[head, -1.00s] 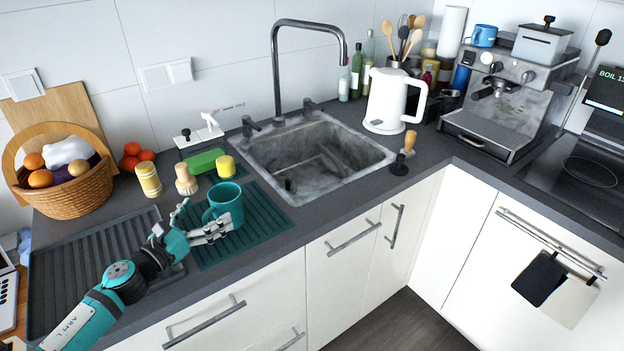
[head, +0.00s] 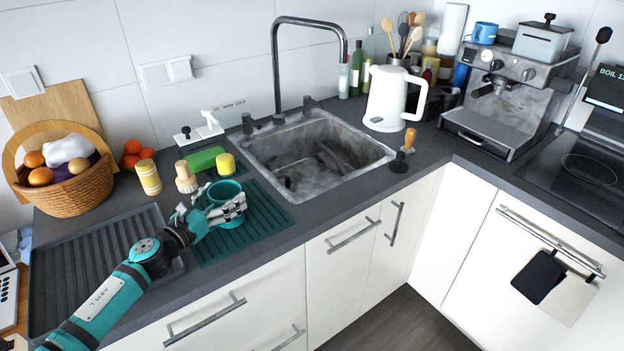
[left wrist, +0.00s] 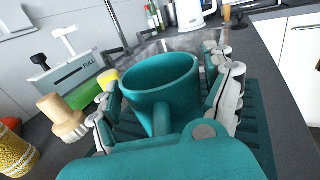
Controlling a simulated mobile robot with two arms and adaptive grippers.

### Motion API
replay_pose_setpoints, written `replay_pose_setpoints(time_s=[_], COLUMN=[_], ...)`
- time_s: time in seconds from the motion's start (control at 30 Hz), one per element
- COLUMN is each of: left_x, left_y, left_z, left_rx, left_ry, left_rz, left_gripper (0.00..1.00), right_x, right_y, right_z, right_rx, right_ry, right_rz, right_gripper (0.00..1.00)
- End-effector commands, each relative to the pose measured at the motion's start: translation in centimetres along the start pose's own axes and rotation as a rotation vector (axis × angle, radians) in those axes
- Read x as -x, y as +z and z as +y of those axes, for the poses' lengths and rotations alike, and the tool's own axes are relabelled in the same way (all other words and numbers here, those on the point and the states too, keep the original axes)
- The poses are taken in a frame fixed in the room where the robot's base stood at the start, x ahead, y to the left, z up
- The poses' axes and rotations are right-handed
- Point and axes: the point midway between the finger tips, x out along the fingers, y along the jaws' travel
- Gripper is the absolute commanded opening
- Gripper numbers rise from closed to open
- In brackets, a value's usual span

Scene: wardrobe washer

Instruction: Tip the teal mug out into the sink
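The teal mug (head: 229,188) stands upright on the teal ribbed mat (head: 265,222), left of the sink (head: 369,167). My left gripper (head: 220,201) is around the mug, with one finger on each side. In the left wrist view the mug (left wrist: 160,85) sits between the spread fingers, its handle towards the palm. A gap shows between the mug and the right-hand finger; the left-hand finger is close to the wall, and I cannot tell whether it touches. The mug's contents are hidden. My right gripper is not in view.
The faucet (head: 277,65) arches over the sink. A white kettle (head: 390,100) stands right of the sink.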

Motion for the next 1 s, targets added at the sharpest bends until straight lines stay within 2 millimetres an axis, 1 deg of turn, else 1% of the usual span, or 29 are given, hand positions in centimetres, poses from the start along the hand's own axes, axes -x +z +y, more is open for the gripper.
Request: replay_pose_setpoints(time_s=[0.03,0.07,0.4,0.53,0.63,1.0], left_x=[0.0,0.0,0.0,0.0,0.0,0.0], left_y=[0.0,0.0,0.0,0.3,0.9,3.9], left_z=[0.0,0.0,0.0,0.0,0.0,0.0], left_rx=[0.0,0.0,0.0,-0.001,-0.001,-0.001], left_ry=[0.0,0.0,0.0,0.0,0.0,0.0], left_rz=[0.0,0.0,0.0,-0.002,-0.002,-0.002], left_gripper=[0.75,0.71,0.27,0.26,0.26,0.26], right_x=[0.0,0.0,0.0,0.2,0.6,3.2], right_y=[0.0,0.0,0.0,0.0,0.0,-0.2], right_z=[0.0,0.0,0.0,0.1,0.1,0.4], right_rx=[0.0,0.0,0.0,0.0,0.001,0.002], right_ry=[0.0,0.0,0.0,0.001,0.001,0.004], right_rz=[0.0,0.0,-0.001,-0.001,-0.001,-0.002], right_gripper=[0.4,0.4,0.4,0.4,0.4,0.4])
